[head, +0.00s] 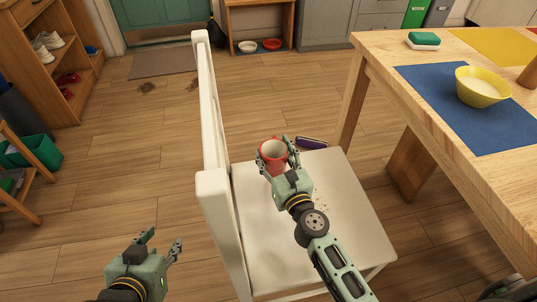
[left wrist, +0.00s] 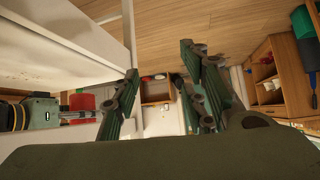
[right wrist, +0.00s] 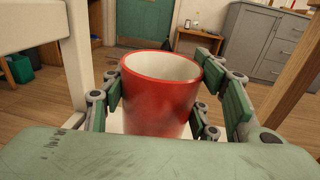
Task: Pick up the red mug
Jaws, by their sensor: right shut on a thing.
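The red mug (head: 272,154) is upright, red outside and white inside, at the far part of the white chair's seat (head: 330,222). In the right wrist view the mug (right wrist: 160,98) fills the space between the fingers. My right gripper (head: 273,158) is shut on the mug, a finger on each side of it. Whether the mug's base touches the seat is hidden. My left gripper (head: 163,245) is open and empty, left of the chair; its spread fingers also show in the left wrist view (left wrist: 160,100).
A dark purple object (head: 312,142) lies beyond the mug near the seat's far edge. The chair's backrest (head: 208,120) stands left of the mug. A wooden table (head: 375,75) at right holds a yellow bowl (head: 482,88) on a blue mat. Open floor lies left.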

